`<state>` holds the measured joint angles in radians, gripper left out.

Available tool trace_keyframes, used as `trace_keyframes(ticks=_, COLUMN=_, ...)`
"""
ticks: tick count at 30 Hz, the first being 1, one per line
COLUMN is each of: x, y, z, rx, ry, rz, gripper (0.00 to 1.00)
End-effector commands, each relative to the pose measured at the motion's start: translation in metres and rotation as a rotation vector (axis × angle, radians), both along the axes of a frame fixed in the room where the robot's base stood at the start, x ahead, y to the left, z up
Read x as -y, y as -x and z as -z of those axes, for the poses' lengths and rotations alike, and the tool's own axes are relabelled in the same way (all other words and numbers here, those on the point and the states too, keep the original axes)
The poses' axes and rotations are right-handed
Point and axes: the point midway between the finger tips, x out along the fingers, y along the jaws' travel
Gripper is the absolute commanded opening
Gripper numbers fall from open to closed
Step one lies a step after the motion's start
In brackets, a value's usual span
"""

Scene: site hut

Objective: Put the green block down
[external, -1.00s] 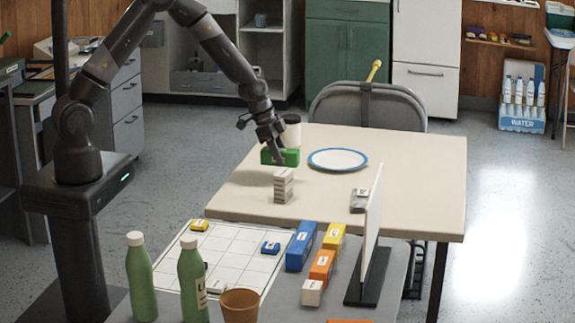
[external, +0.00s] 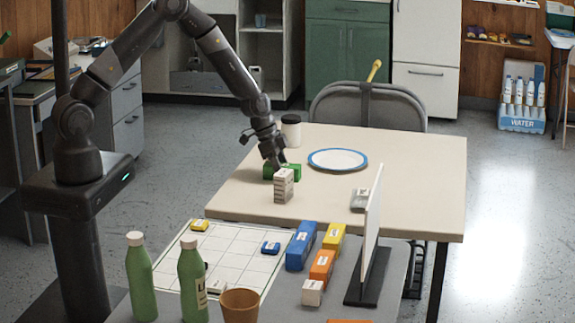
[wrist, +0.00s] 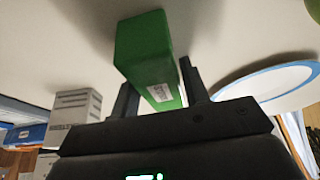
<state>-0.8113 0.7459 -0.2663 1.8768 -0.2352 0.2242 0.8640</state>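The green block (external: 268,172) is low over the beige table (external: 420,190), behind a grey-white block stack (external: 283,187) that hides part of it. I cannot tell whether its underside touches the table. My gripper (external: 277,163) points down at the block. In the wrist view the green block (wrist: 145,50), with a white label, lies between the two fingers of my gripper (wrist: 160,92). The fingers look closed against its sides. The stack also shows in the wrist view (wrist: 76,106), left of the fingers and apart from them.
A white plate with a blue rim (external: 338,160) lies right of the block. A dark-lidded white jar (external: 291,131) stands behind. A small grey block (external: 359,200) and an upright white panel (external: 373,222) are to the front right. The table's right side is clear.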

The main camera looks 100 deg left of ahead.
Motion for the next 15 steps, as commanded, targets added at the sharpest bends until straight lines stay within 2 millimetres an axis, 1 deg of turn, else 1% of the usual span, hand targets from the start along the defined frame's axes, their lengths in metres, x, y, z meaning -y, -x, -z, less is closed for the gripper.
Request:
trace_keyframes(ticks=1, x=0.0001, y=0.0, z=-0.0001, rx=0.0, ry=0.0, rz=0.0, gripper=0.46)
trace_keyframes(ticks=5, x=0.0001, y=0.0001, z=-0.0002, rx=0.0, ry=0.0, rz=0.0, gripper=0.57)
trace_keyframes(ticks=6, x=0.0001, y=0.0, z=-0.0003, rx=0.0, ry=0.0, rz=0.0, gripper=0.58)
trace_keyframes(ticks=12, x=0.0, y=0.0, z=-0.0006, rx=0.0, ry=0.0, rz=0.0, gripper=0.58)
trace_keyframes(ticks=15, x=-0.0001, y=0.0, z=-0.0047, rx=0.001, ry=-0.001, rz=0.0, gripper=0.58)
